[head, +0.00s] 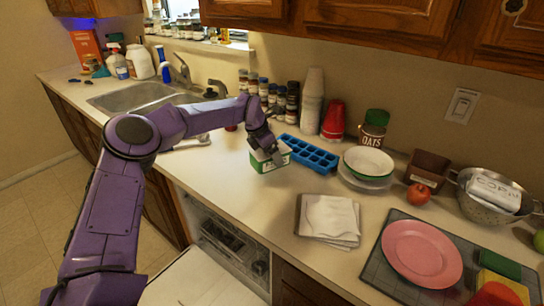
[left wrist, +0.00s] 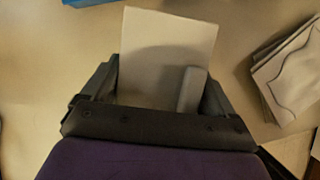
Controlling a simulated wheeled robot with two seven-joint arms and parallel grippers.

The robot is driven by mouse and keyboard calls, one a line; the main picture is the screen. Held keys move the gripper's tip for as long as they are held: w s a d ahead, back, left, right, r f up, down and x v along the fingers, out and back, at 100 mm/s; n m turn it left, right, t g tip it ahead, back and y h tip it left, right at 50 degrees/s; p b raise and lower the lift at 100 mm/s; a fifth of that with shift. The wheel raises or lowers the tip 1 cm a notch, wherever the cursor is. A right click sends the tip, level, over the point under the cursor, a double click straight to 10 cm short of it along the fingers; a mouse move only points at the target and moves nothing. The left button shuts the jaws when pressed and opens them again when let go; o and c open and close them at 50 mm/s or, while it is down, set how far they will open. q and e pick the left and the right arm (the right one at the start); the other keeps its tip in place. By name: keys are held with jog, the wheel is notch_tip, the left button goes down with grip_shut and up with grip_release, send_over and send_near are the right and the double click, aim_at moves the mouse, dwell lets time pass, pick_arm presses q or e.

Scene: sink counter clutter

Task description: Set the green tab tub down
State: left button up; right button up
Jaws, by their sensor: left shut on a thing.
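The green tab tub (head: 270,160) is a small green and white box at the middle of the counter, left of the blue ice tray. My left gripper (head: 266,150) comes down on it from above and is shut on it. In the left wrist view the tub's pale top (left wrist: 165,55) shows between the two fingers (left wrist: 155,88). The tub looks upright and at or very near the counter top; I cannot tell whether it touches. My right gripper is in neither view.
The blue ice tray (head: 307,154) lies just right of the tub. Folded cloths (head: 328,218) lie toward the front right. Stacked bowls (head: 368,164), red cups (head: 333,120) and spice jars (head: 292,98) stand behind. The sink (head: 140,97) is at left. Counter between tub and cloths is clear.

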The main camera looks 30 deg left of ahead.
pick_arm(q)
jog(key=shift+w+f, duration=0.2)
jog(key=shift+w, duration=0.05)
notch_tip(320, 180, down, 3)
jog(key=shift+w+f+p, duration=0.15)
jog(key=shift+f+p, duration=0.05)
jog(key=shift+p, duration=0.25)
jog(key=shift+f+b, duration=0.2)
jog(key=shift+b, duration=0.15)
jog(key=o, duration=0.9)
jog(key=shift+r, duration=0.1)
